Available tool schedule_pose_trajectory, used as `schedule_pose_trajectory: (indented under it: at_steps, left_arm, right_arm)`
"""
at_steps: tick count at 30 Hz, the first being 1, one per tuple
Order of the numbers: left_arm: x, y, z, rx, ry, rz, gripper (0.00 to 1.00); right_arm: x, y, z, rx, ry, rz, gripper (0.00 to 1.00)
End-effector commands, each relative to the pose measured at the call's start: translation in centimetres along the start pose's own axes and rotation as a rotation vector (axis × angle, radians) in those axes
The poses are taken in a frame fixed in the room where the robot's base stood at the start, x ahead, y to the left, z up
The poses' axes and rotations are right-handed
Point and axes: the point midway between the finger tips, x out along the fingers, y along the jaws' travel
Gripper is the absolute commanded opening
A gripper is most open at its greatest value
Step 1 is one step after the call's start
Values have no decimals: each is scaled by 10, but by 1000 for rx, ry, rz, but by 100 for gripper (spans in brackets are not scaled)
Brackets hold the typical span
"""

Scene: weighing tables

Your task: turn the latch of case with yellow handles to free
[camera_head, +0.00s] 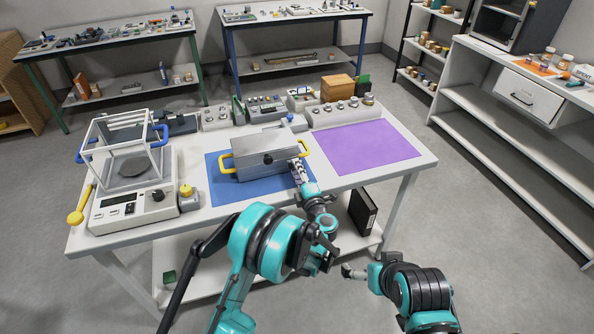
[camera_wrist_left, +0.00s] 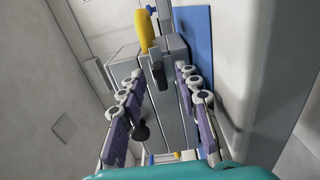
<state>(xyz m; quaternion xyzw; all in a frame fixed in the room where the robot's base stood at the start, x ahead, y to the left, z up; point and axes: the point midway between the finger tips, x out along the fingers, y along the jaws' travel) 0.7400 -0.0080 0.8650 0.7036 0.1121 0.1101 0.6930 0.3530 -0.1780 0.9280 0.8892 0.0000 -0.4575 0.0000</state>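The grey case (camera_head: 262,146) with yellow handles (camera_head: 226,163) lies on a blue mat (camera_head: 222,187). A black knob (camera_head: 267,160) is on its front; it also shows in the left wrist view (camera_wrist_left: 140,131). My left gripper (camera_head: 298,166) is at the front right end of the case, by the right yellow handle (camera_head: 306,148). In the left wrist view the fingers (camera_wrist_left: 157,92) are apart, with a grey latch with a dark end (camera_wrist_left: 157,68) showing between them; contact cannot be told. My right gripper (camera_head: 352,272) is low, away from the table; its opening is unclear.
A balance with a glass-walled frame (camera_head: 138,203) stands left of the case. A purple mat (camera_head: 365,145) to the right is bare. Grey weight blocks (camera_head: 340,113) and a wooden box (camera_head: 337,87) line the back. A black binder (camera_head: 362,211) stands on the lower shelf.

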Motion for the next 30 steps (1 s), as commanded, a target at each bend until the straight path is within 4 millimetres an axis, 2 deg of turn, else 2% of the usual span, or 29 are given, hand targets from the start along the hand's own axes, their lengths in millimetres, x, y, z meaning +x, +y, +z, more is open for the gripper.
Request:
schedule_pose_trajectory:
  at_steps: [5,12,18,22,30]
  left_arm:
    - [-26,0,1,0,-4,0,33]
    - [-80,0,2,0,-5,0,33]
    - [-110,0,1,0,-3,0,33]
    - [-117,0,1,0,-2,0,33]
    - [-118,0,0,0,-1,0,33]
  right_arm:
    - [0,0,0,0,0,0,100]
    - [0,0,0,0,0,0,100]
    - [0,0,0,0,0,0,100]
    - [0,0,0,0,0,0,100]
    - [0,0,0,0,0,0,100]
